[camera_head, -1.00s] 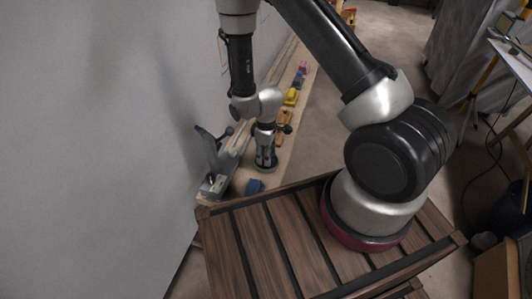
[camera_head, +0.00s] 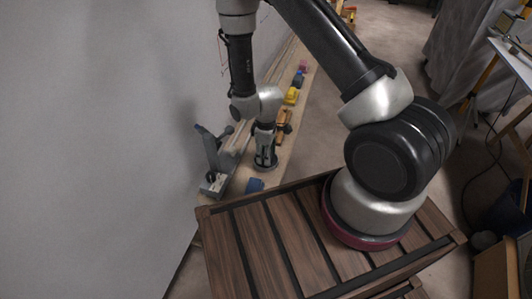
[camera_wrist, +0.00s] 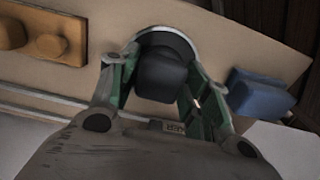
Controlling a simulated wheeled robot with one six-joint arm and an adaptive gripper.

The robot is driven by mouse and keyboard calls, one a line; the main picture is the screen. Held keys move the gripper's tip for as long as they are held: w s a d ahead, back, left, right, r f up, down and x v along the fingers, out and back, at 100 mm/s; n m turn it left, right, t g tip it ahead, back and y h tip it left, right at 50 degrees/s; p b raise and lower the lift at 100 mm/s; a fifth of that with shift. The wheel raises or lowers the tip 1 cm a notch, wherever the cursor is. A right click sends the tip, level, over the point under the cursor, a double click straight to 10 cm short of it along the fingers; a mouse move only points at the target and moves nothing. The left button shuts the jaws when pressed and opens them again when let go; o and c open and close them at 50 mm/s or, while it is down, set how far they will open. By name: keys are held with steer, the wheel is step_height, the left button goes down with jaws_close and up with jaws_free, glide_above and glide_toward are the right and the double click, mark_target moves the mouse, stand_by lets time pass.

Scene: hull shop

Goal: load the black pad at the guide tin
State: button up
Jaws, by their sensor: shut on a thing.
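My gripper (camera_wrist: 161,72) has its green-lined fingers on both sides of a black pad (camera_wrist: 160,84) in the wrist view and is shut on it. Just past the pad is the guide tin (camera_wrist: 169,32), round and dark inside with a pale metal rim. The pad overlaps the tin in this view. I cannot tell whether it touches the tin or is held just above it. In the head view my gripper (camera_head: 265,148) points down over the tin (camera_head: 265,166) on the narrow bench, and its fingers hide the pad.
A blue block (camera_wrist: 262,95) lies close to the right finger. An orange-brown wooden piece (camera_wrist: 40,38) lies to the left. A grey clamp-like tool (camera_head: 213,168) stands beside the wall. Yellow and other coloured pieces (camera_head: 291,96) lie farther along the bench.

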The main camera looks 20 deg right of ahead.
steer(key=shift+r, duration=3.45)
